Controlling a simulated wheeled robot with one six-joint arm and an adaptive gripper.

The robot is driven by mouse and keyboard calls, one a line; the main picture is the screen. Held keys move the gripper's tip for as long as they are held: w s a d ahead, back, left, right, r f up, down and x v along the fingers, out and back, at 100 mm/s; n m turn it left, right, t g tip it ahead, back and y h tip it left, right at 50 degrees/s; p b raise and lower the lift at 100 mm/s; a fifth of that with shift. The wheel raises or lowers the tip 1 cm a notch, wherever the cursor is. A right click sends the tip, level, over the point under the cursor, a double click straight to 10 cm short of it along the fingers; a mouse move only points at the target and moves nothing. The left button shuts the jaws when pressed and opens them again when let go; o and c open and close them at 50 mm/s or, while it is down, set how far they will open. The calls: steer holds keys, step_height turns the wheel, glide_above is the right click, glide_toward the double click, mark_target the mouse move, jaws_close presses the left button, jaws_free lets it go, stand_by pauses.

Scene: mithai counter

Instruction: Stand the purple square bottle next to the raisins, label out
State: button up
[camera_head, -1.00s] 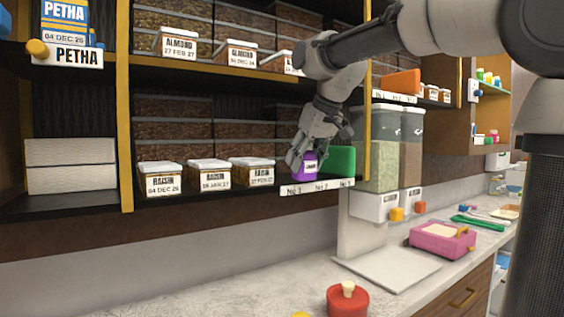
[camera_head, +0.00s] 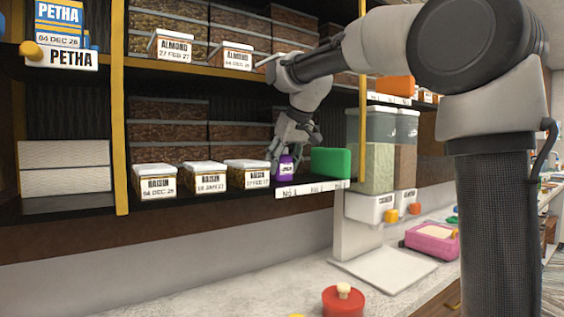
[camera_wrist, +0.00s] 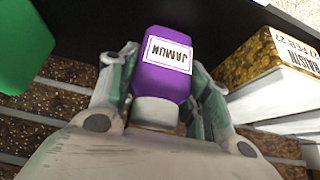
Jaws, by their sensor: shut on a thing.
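The purple square bottle (camera_head: 285,167) is upright at the lower shelf, just right of the raisin boxes, with its white label facing out. In the wrist view the bottle (camera_wrist: 168,62) shows a label reading JAMUN and a pale cap between my fingers. My gripper (camera_head: 286,150) comes down from above and is shut on the bottle. The nearest raisin box (camera_head: 247,174) stands close to its left, with a small gap. That raisin box also shows in the wrist view (camera_wrist: 278,72). I cannot tell whether the bottle's base touches the shelf.
A green block (camera_head: 331,161) stands right of the bottle on the same shelf (camera_head: 225,198). Two more raisin boxes (camera_head: 154,182) stand further left. Stacked dark boxes (camera_head: 168,135) fill the back. The upper shelf with almond boxes (camera_head: 171,46) is above my gripper.

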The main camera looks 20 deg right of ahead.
steer(key=o, duration=1.1)
steer(key=shift+f, duration=0.1)
steer(key=shift+o, duration=0.2)
steer(key=shift+s+r, duration=0.1)
steer(key=shift+r, duration=0.35)
steer(key=v, duration=0.7)
steer(key=s+d+f+m, duration=0.1)
steer(key=s+d+f, duration=0.3)
steer(key=s+f, duration=0.4)
steer(key=s+d+f+m+g+h, duration=0.1)
steer(key=s+d+f, duration=0.4)
steer(key=s+f, duration=0.4)
steer(key=s+d+f+m+h, duration=0.1)
steer(key=s+d+f, duration=0.3)
steer(key=s+f, duration=0.5)
steer(key=s, duration=0.4)
steer(key=shift+s+d+f+m+g, duration=0.15)
steer(key=shift+d+f+m+g, duration=0.05)
steer(key=shift+d+m+g, duration=0.15)
